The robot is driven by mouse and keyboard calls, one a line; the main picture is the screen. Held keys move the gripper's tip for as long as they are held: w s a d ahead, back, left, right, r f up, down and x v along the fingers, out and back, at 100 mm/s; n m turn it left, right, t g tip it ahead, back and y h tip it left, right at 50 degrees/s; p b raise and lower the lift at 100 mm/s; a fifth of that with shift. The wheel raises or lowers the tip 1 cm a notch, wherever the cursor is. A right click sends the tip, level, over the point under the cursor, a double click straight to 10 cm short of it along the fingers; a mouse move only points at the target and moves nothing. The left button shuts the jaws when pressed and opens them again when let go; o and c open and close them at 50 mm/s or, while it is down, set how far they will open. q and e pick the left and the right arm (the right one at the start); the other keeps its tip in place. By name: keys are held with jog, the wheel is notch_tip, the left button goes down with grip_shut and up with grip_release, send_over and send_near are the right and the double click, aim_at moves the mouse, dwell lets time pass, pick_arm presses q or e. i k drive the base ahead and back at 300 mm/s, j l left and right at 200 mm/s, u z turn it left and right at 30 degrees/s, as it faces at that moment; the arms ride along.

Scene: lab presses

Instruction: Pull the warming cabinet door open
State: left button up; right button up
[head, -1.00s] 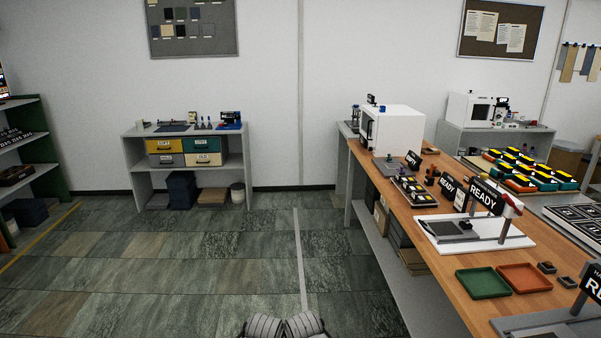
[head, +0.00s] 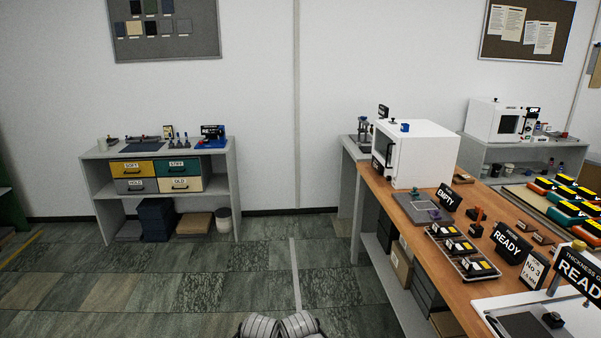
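A white box-shaped cabinet (head: 424,157) stands at the far end of the wooden bench. Its door side faces left, with a dark handle or window strip (head: 388,153), and looks shut. A second white cabinet (head: 494,122) with a dark window and a side panel stands on a grey bench at the back right; its door also looks shut. I cannot read which one is labelled as the warming cabinet. Neither of my grippers shows; only grey rounded parts of my own body appear at the bottom edge.
The wooden bench (head: 408,208) runs along the right, with an EMPTY sign (head: 446,197), a READY sign (head: 512,242) and a tray of dark blocks (head: 441,235). A grey shelf unit (head: 88,175) stands at the back left. The tiled floor (head: 180,275) ahead is clear.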

aim_at(392, 168)
jog(key=i+z, duration=0.25)
jog(key=i, duration=0.2)
jog(key=i+j+z, duration=0.25)
jog(key=i, duration=0.2)
jog(key=i+j+z, duration=0.25)
jog(key=i, duration=0.2)
jog(key=i+j+z, duration=0.25)
jog(key=i, duration=0.2)
jog(key=i+j+u, duration=0.2)
jog(key=i, duration=0.35)
jog(key=i+j+u, duration=0.15)
jog(key=i, duration=0.4)
jog(key=k+l, duration=0.1)
jog(key=l, duration=0.25)
